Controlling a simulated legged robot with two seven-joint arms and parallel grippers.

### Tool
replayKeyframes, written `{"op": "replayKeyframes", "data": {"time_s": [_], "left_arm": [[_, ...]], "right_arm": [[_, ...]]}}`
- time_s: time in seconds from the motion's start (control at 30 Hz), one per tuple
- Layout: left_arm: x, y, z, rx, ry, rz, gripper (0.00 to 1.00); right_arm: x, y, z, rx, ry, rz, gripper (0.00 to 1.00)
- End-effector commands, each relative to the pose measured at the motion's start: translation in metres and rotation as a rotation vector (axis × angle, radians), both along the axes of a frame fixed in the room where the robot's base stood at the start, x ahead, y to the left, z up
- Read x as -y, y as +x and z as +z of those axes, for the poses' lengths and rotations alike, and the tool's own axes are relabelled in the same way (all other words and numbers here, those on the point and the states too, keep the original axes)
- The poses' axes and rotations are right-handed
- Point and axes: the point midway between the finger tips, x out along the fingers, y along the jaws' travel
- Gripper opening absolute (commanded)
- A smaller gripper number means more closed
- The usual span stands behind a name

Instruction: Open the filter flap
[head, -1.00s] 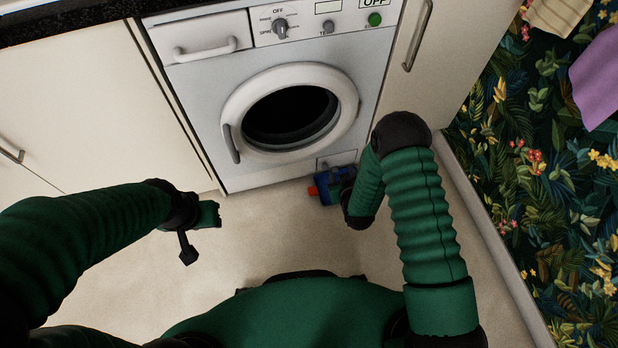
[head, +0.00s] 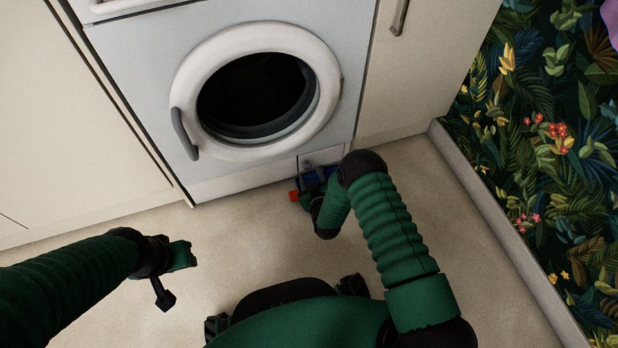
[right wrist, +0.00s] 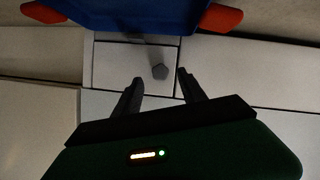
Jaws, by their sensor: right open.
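The filter flap (head: 327,155) is a small pale rectangular panel at the lower right of the white washing machine (head: 345,115). It looks closed. In the head view my right gripper is mostly hidden behind my wrist. My left gripper (head: 172,275) hangs above the floor at the left, away from the flap; its jaw state is unclear.
A blue object with red ends (head: 309,182) sits on the floor by the flap; its blue body (right wrist: 140,14) fills the top of the right wrist view. The round door (head: 255,92) is shut. Cupboards flank the machine. The beige floor (head: 240,225) is mostly clear.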

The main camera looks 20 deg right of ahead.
Motion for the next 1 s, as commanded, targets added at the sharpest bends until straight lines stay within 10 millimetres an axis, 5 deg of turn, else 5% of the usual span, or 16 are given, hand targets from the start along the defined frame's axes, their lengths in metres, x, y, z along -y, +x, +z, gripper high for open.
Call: {"op": "replayKeyframes", "data": {"time_s": [0.13, 0.5, 0.87, 1.0], "left_arm": [[0.000, 0.000, -0.025, 0.000, 0.000, 0.000, 0.36], [0.000, 0.000, -0.027, 0.000, 0.000, 0.000, 0.36], [0.000, 0.000, -0.027, 0.000, 0.000, 0.000, 0.36], [0.000, 0.000, -0.027, 0.000, 0.000, 0.000, 0.36]], "right_arm": [[0.002, 0.025, -0.014, 0.002, 0.001, -0.001, 0.49], [0.003, 0.035, -0.013, -0.001, 0.000, 0.000, 0.49], [0.003, 0.034, -0.013, -0.001, 0.000, 0.001, 0.03], [0.003, 0.034, -0.013, -0.001, 0.000, 0.001, 0.00]]}}
